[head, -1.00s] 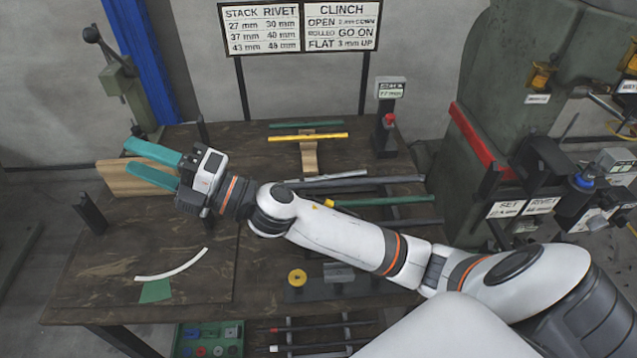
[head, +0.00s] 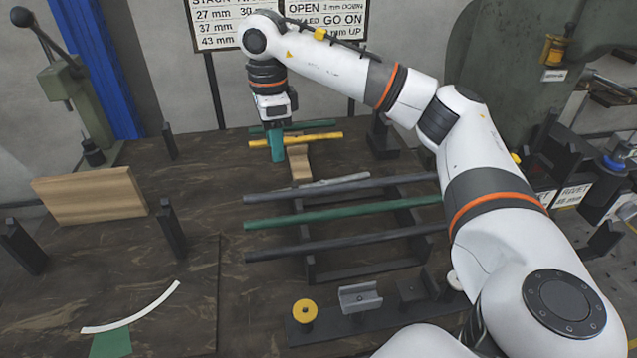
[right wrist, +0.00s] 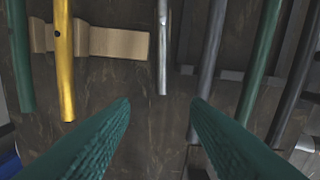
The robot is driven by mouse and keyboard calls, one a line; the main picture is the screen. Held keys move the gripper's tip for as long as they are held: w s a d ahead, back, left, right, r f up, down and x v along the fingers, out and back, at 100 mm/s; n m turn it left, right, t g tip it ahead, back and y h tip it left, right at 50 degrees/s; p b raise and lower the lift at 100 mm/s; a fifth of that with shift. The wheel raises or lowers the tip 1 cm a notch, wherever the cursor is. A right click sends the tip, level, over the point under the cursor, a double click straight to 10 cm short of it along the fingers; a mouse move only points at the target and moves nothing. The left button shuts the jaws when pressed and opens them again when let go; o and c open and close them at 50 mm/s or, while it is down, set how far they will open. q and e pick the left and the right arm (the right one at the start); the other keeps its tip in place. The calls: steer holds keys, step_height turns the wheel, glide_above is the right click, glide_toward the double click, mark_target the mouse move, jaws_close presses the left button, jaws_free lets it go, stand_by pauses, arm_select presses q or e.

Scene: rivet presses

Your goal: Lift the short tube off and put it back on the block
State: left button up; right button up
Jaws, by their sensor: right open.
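My right gripper (head: 277,158) is open and points down near the left ends of the tubes at the table's back; it holds nothing. In the right wrist view its two green fingers (right wrist: 160,105) are spread, with bare table between the tips. A yellow tube (head: 318,138) lies across a pale wooden block (head: 301,165); in the right wrist view the tube (right wrist: 64,75) has a dark hole. A thin silver tube (right wrist: 163,50) ends just ahead of the gap between the fingertips. I cannot tell which is the short tube. My left gripper is out of view.
A green tube (head: 310,125) lies behind the yellow one. Longer dark and green tubes (head: 335,214) rest on a black rack in front. A wooden board (head: 88,196) and dark posts (head: 172,230) stand at left. A yellow spool (head: 304,311) sits at the front.

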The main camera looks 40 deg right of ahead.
step_height(320, 180, down, 6)
steer(key=shift+s+r, duration=0.15)
steer(key=shift+r, duration=0.1)
steer(key=f, duration=0.5)
steer(key=shift+a+f, duration=0.2)
steer(key=shift+f, duration=0.3)
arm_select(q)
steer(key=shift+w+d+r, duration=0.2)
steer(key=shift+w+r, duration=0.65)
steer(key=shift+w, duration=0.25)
arm_select(e)
steer(key=shift+c, duration=0.2)
jaws_close()
